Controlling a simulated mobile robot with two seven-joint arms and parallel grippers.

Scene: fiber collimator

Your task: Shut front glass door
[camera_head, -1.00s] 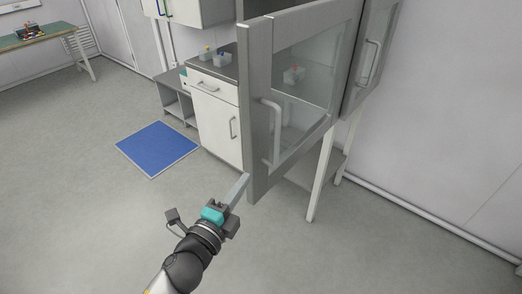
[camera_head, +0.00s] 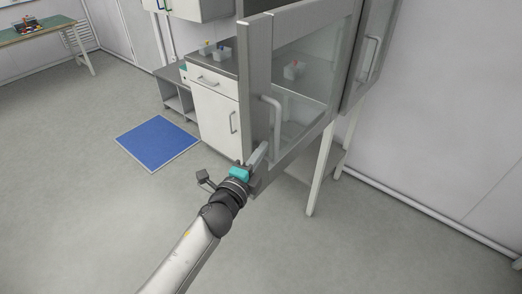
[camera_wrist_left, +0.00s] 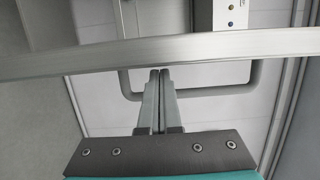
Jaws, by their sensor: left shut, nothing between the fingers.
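The front glass door (camera_head: 284,153) has a grey metal frame, a clear pane and a pale bar handle (camera_head: 275,120). It stands swung out from the cabinet in the head view. My left gripper (camera_head: 262,151) is shut and empty, its fingers at the lower corner of the door near the handle's lower end. In the left wrist view the closed fingertips (camera_wrist_left: 160,72) lie close to a grey frame edge (camera_wrist_left: 200,47), with the handle (camera_wrist_left: 225,92) behind them. I cannot tell whether they touch the door. My right gripper is out of view.
Another glass door with a handle (camera_head: 370,58) is at the right of the cabinet. White stand legs (camera_head: 322,180) are below. A white drawer unit (camera_head: 214,115) stands behind to the left, beside a blue mat (camera_head: 157,146). The floor in front is clear.

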